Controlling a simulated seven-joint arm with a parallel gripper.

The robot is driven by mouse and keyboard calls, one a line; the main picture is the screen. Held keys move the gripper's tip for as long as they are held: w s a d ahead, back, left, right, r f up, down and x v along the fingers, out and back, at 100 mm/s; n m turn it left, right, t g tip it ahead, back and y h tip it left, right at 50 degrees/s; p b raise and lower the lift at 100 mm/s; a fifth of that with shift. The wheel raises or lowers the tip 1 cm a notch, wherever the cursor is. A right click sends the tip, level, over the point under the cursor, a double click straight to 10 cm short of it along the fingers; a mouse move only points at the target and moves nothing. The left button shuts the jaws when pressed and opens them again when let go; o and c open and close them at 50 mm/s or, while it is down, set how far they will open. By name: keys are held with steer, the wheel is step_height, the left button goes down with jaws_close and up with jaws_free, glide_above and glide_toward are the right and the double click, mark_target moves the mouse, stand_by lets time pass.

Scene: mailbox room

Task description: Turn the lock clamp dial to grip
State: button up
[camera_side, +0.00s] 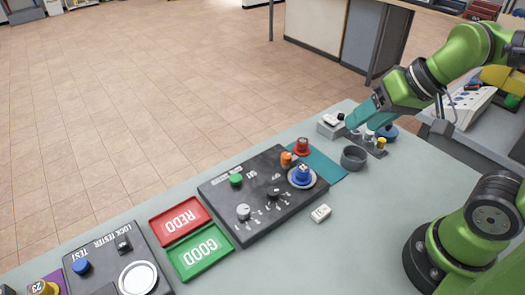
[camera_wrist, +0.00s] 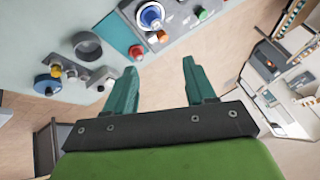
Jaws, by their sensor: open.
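A dark control panel (camera_side: 225,195) lies on the pale table. It carries a grey dial (camera_side: 243,212) and a black dial (camera_side: 273,193), each with small white markings beside it. The markings are too small to read, so I cannot tell which is the clamp dial or its setting. A blue piece (camera_side: 302,174) sits on a round pale plate at the panel's right end; it also shows in the wrist view (camera_wrist: 151,16). My gripper (camera_wrist: 159,67) is open and empty, with teal fingers apart. In the side view it is beyond the panel's right end, clear of the dials.
A green button (camera_side: 236,180) and an orange piece (camera_side: 286,158) are on the panel. A red piece (camera_side: 302,146), grey cup (camera_side: 354,157) and small fixture (camera_side: 381,142) stand right. REDO (camera_side: 180,218) and GOOD (camera_side: 200,252) trays and a lock tester (camera_side: 110,262) lie left.

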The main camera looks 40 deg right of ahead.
steer(key=w+a+n+g, duration=0.2)
steer(key=w+n+g, duration=0.1)
steer(key=w, duration=0.4)
steer(key=n+g+h, duration=0.2)
steer(key=n+g, duration=0.1)
steer(key=n, duration=0.7)
glide_above(287, 155)
step_height(287, 155, down, 2)
steer(key=f, duration=0.1)
step_height(287, 155, down, 16)
steer(key=shift+a+r, duration=0.1)
steer(key=shift+r, duration=0.1)
jaws_close()
